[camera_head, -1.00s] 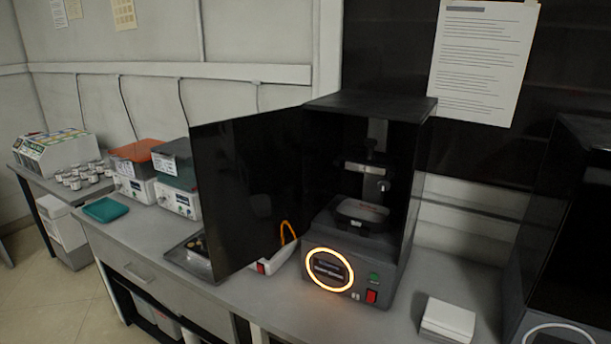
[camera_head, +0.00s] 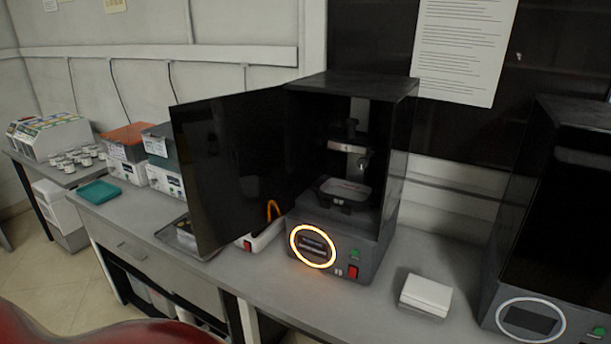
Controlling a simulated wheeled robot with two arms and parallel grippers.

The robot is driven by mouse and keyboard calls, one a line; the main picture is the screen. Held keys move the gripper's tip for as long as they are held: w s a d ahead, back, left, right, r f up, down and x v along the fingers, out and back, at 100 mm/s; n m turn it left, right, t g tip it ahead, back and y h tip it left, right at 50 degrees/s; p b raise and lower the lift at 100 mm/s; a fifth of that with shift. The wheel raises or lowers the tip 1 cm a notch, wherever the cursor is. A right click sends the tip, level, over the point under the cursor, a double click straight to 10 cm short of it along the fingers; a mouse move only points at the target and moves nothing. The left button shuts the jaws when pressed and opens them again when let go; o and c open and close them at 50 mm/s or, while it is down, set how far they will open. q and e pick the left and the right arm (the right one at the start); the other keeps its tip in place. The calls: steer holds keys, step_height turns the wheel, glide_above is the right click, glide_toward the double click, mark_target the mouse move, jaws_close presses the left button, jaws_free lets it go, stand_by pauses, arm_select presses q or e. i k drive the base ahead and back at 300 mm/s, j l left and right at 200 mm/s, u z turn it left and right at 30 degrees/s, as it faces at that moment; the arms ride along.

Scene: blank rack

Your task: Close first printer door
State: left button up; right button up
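The first printer (camera_head: 340,238) stands on the bench near the middle of the head view, with an orange glowing ring on its front. Its dark door (camera_head: 228,165) is swung open to the left, hinged at the cabinet's left side. Inside the open cabinet a build platform (camera_head: 348,146) hangs above a resin tray (camera_head: 345,190). Neither of my grippers shows in the head view.
A second printer (camera_head: 530,318) with an unlit ring stands at the right. A white box (camera_head: 426,293) lies between the printers. Left of the door are a tray (camera_head: 178,236), stacked boxes (camera_head: 128,144) and a teal item (camera_head: 98,191). A red curved surface (camera_head: 90,328) shows at lower left.

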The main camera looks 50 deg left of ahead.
mark_target(230, 151)
steer(key=k+j+z, duration=0.1)
steer(key=j+z, duration=0.3)
steer(key=k+j, duration=0.1)
steer(key=j, duration=0.3)
steer(key=k+j, duration=0.1)
steer(key=j, duration=0.35)
steer(key=k+j, duration=0.15)
steer(key=j, duration=0.25)
steer(key=k+j, duration=0.1)
steer(key=j, duration=0.35)
steer(key=k+j, duration=0.1)
steer(key=j, duration=0.3)
steer(key=k+j, duration=0.1)
steer(key=j, duration=0.35)
steer(key=k+j, duration=0.15)
steer(key=j, duration=0.25)
steer(key=k+j, duration=0.1)
steer(key=j, duration=0.3)
